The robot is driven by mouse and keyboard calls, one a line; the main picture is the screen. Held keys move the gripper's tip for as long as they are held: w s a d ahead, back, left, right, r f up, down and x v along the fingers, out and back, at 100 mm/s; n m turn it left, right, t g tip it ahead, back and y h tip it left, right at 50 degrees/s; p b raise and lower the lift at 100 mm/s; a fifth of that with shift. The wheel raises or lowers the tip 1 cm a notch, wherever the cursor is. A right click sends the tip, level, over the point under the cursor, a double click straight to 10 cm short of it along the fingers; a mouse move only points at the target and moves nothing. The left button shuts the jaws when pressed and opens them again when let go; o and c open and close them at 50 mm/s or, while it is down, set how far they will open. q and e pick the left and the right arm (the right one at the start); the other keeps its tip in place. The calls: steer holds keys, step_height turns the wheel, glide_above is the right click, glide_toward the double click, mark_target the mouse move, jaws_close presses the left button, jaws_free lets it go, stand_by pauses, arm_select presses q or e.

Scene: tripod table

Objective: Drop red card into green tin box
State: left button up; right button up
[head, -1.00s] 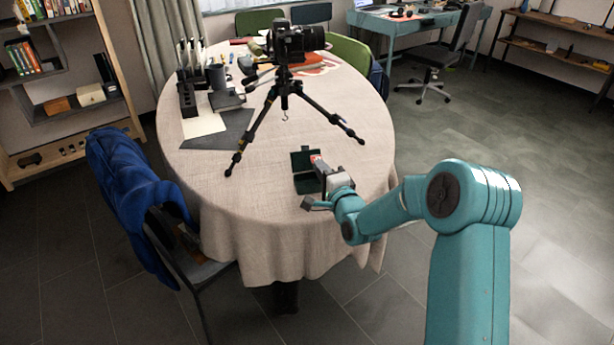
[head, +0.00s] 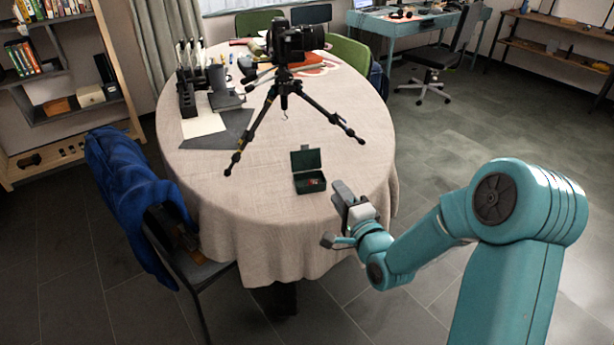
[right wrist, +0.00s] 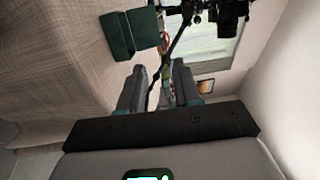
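The green tin box (head: 310,176) stands on the table near its front right edge, with its lid raised at the back. A small patch of red, the red card (head: 312,184), shows inside it; most of the card is hidden by the box wall. My right gripper (head: 338,217) is to the right and front of the box, apart from it, open and empty. In the right wrist view the two fingers (right wrist: 157,86) stand apart with nothing between them, and the box (right wrist: 122,36) is at the upper left. My left gripper is not in view.
A camera on a black tripod (head: 284,95) stands behind the box, its legs spread on the round table (head: 250,205). Dark sheets and a black organizer (head: 187,98) lie at the back left. A chair with a blue jacket (head: 130,195) is at the left.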

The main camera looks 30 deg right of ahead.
steer(key=s+p, duration=0.2)
steer(key=s, duration=0.1)
steer(key=s+a+p, duration=0.1)
steer(key=s, duration=0.1)
steer(key=shift+s+p, duration=0.2)
steer(key=shift+p, duration=0.1)
